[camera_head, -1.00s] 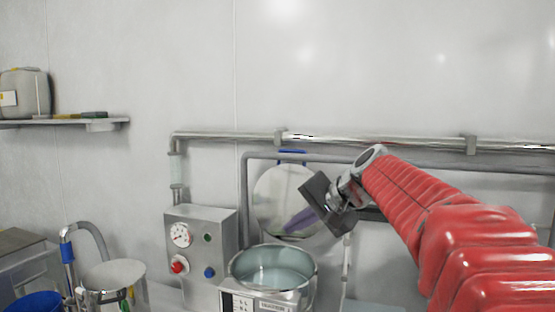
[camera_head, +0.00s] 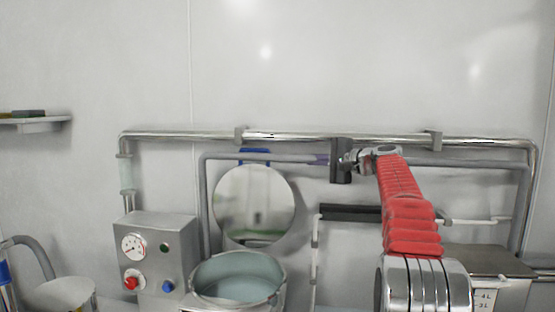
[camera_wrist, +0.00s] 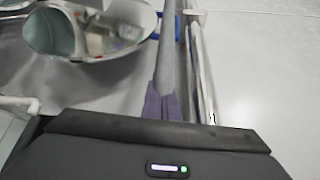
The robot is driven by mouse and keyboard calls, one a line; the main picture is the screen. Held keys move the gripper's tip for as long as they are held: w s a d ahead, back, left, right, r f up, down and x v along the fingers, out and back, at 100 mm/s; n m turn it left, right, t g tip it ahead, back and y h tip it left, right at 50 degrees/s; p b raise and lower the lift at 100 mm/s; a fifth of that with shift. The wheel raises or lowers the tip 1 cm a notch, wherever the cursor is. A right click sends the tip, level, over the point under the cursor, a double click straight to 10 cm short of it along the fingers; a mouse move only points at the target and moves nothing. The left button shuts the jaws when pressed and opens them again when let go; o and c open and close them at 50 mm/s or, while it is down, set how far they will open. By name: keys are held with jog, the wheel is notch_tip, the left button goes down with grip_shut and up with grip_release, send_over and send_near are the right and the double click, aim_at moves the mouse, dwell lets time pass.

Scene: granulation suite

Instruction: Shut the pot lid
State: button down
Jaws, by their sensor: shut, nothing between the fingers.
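The pot (camera_head: 238,283) stands open at the lower middle of the head view, its pale inside showing. Its round mirror-like lid (camera_head: 254,205) is raised upright behind it, with a blue piece (camera_head: 254,156) at its top edge. My gripper (camera_head: 321,159) is to the right of the lid, near the height of its top edge and apart from it. Its purple fingers are together, empty, and point left. In the wrist view the fingers (camera_wrist: 161,104) show in front of a grey pipe, with the lid (camera_wrist: 118,38) at the upper left.
Grey pipes (camera_head: 300,137) run along the wall behind the lid and my gripper. A control box (camera_head: 160,250) with a gauge and buttons stands left of the pot. A dark bar (camera_head: 350,212) is below my gripper. Above the pot's mouth the space is clear.

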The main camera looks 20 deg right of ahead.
aim_at(281, 158)
dwell(0.4)
jog(key=shift+x, duration=4.9)
jog(key=shift+s+r, duration=0.15)
jog(key=shift+s+a, duration=0.15)
jog(key=shift+a, duration=0.15)
jog(key=shift+s+a+r, duration=0.1)
jog(key=shift+s, duration=0.05)
jog(key=shift+s+a+r, duration=0.15)
jog(key=shift+s+a, duration=0.8)
jog(key=shift+s, duration=0.05)
jog(key=shift+s+a, duration=0.1)
jog(key=shift+a, duration=0.1)
